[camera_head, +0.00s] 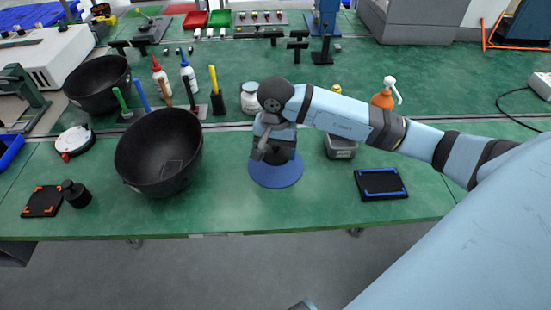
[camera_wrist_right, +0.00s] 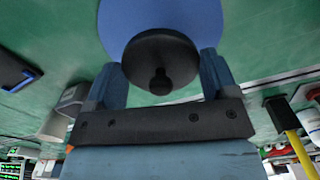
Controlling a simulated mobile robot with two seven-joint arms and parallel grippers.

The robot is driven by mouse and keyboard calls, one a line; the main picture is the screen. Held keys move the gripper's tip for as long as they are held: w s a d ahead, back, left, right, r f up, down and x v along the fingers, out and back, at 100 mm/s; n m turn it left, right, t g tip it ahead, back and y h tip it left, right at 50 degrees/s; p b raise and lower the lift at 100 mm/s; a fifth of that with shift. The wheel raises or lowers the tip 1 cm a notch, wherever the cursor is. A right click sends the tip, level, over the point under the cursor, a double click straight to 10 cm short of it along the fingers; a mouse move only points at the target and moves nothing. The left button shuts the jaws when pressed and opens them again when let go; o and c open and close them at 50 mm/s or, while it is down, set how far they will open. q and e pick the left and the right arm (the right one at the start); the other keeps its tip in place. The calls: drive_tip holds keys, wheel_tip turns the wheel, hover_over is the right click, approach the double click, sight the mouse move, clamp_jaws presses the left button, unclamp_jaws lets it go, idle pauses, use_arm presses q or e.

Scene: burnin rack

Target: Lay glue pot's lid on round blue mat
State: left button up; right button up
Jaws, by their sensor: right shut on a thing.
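The glue pot's lid (camera_wrist_right: 155,58) is a dark round disc with a small knob, seen between the fingers of my right gripper (camera_wrist_right: 160,68) in the wrist view. The gripper is shut on it. In the head view my right gripper (camera_head: 274,152) is over the round blue mat (camera_head: 276,179), with the dark lid partly hidden beneath it. The mat also shows behind the lid in the wrist view (camera_wrist_right: 150,14). I cannot tell whether the lid touches the mat. My left gripper is not in view.
A large black bowl (camera_head: 150,160) stands left of the mat, with another bowl (camera_head: 97,84) behind it. A white jar (camera_head: 249,98) stands behind the mat. A grey container (camera_head: 341,147) and a blue-marked black pad (camera_head: 381,184) lie to the right.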

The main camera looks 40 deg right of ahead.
sight(275, 153)
wheel_tip(275, 153, down, 4)
idle(0.4)
drive_tip(key=shift+f+b, duration=0.25)
drive_tip(key=shift+b, duration=0.15)
drive_tip(key=o, duration=0.8)
drive_tip(key=shift+r, duration=0.1)
drive_tip(key=shift+r, duration=0.1)
